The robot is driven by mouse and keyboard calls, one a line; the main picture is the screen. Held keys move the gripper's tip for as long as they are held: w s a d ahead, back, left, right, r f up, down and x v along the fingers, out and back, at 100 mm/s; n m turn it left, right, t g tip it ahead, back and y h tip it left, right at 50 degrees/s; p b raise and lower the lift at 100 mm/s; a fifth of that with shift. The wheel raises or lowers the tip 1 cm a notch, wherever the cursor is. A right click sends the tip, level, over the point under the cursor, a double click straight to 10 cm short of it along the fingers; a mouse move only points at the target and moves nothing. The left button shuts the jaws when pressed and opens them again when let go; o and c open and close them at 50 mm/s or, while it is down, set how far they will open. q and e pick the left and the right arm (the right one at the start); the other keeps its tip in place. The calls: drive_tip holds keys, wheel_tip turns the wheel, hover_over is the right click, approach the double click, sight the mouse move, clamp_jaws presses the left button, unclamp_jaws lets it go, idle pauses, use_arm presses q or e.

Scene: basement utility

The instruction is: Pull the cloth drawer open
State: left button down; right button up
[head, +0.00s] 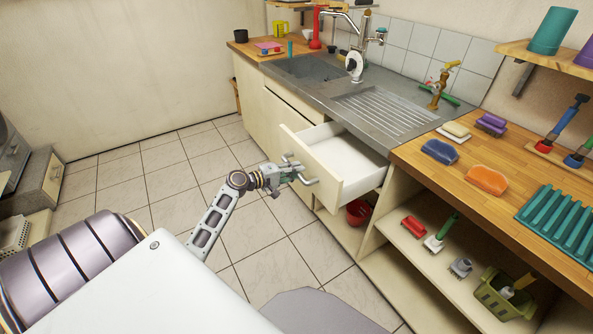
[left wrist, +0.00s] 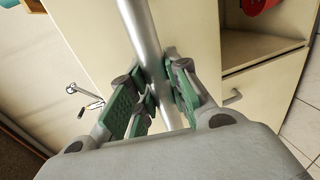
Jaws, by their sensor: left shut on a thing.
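The cloth drawer (head: 341,155) is pulled out from the sink cabinet, under the draining board. Its inside is white and looks empty as far as I can see. My left gripper (head: 295,173) is at the drawer's front, shut on its bar handle (head: 304,178). In the left wrist view, the green finger pads of the gripper (left wrist: 157,95) lie on both sides of the silver handle bar (left wrist: 142,40). The cream drawer front (left wrist: 85,35) is close behind the bar. My right gripper is not in view.
Open shelves below hold a red bowl (head: 358,212), brushes (head: 436,238) and a green basket (head: 503,295). The tiled floor (head: 165,180) in front of the cabinets is clear.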

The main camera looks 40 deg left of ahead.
use_arm(q)
drive_tip(key=c, duration=1.4)
unclamp_jaws()
drive_tip(key=shift+o, duration=0.4)
drive_tip(key=shift+s, duration=0.1)
drive_tip(key=v, duration=1.1)
drive_tip(key=shift+s+a, duration=0.2)
drive_tip(key=shift+s, duration=0.15)
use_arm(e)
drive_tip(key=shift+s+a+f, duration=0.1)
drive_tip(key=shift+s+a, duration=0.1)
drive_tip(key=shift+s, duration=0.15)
